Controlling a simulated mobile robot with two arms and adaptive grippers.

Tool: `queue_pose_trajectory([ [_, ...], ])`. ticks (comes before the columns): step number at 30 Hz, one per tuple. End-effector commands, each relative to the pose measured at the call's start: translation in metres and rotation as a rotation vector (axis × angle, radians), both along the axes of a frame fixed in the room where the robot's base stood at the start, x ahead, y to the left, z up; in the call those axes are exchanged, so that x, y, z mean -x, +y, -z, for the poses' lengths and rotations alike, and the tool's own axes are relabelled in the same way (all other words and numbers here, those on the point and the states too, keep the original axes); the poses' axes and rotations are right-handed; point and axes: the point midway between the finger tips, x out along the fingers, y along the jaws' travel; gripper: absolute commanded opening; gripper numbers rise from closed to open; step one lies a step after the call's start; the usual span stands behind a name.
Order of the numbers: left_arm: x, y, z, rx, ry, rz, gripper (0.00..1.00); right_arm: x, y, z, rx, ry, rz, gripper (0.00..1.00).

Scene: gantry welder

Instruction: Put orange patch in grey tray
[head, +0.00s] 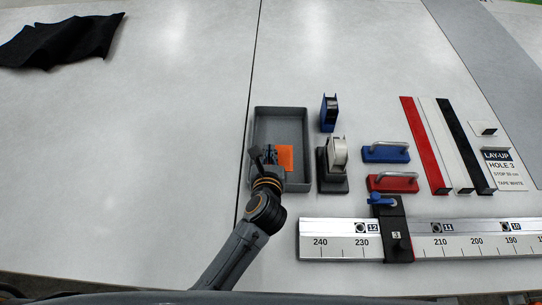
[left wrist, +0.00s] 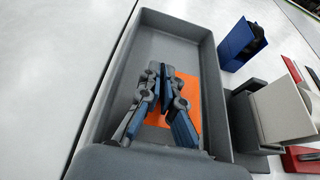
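The orange patch (head: 285,158) shows inside the grey tray (head: 280,109), low over or on its floor; I cannot tell whether it touches. My left gripper (head: 266,157) reaches down into the tray and covers the left side of the patch. In the left wrist view, the fingertips of this gripper (left wrist: 161,78) are close together at the patch (left wrist: 190,97) and look shut on it. The fingers hide part of it. The tray (left wrist: 112,75) surrounds the fingers, with its far wall clear of them. My right gripper is not in view.
A blue holder (head: 329,113) and a tape dispenser (head: 331,178) stand close to the tray's right. Blue (head: 385,155) and red (head: 392,185) handled blocks lie beyond. A ruler rail (head: 335,240) lies in front. The left table is clear except for black cloth (head: 62,40).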

Motion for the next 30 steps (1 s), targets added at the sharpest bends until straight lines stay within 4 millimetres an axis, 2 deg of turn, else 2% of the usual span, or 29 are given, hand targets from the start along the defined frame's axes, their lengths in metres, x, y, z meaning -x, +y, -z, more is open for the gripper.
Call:
queue_pose_trajectory([
  [4, 0.000, 0.000, 0.014, -0.002, 0.000, 0.000, 0.00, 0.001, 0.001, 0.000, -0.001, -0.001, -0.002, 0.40],
  [9, -0.001, 0.000, 0.038, -0.001, 0.000, 0.002, 0.00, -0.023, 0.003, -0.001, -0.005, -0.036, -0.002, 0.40],
  [13, -0.001, 0.000, 0.045, 0.001, -0.001, 0.001, 0.00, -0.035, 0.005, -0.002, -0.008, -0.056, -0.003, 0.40],
  [23, 0.000, 0.000, 0.049, 0.002, -0.001, 0.000, 0.00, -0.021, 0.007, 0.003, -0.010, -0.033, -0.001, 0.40],
  [24, -0.001, 0.000, 0.047, 0.002, -0.002, 0.000, 0.12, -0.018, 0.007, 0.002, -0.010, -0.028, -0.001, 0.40],
  [27, 0.000, 0.000, 0.047, 0.001, -0.001, 0.001, 0.28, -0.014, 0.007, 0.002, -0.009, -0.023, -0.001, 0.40],
  [30, -0.001, 0.000, 0.047, 0.001, -0.001, 0.001, 0.28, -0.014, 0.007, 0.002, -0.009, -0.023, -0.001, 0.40],
])
